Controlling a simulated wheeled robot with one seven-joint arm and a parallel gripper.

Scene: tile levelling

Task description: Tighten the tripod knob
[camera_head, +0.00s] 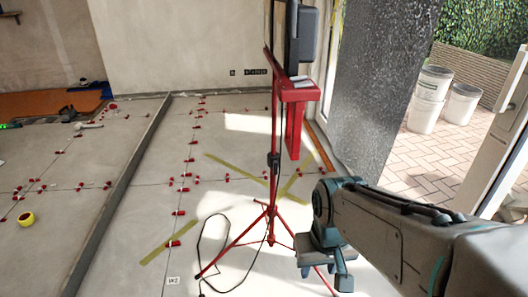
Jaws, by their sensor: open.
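A red tripod (273,190) stands on the tiled floor in the middle of the view, its legs spread. A small dark knob or clamp (273,160) sits on its upright pole, partway up. A red bracket (298,92) and a dark box-shaped head (303,35) are at its top. My gripper (326,282) hangs at the end of my arm, right of the tripod's lower part and in front of one leg. It is open, and I see nothing between its fingers. It looks apart from the knob, lower and to the right. The arm hides part of the floor on the right.
A black cable (203,245) loops on the floor left of the tripod. Red levelling clips (186,175) line the tile joints. A raised grey strip (120,190) crosses the left floor. White buckets (430,95) stand outside the doorway at right. A yellow tape roll (26,219) lies far left.

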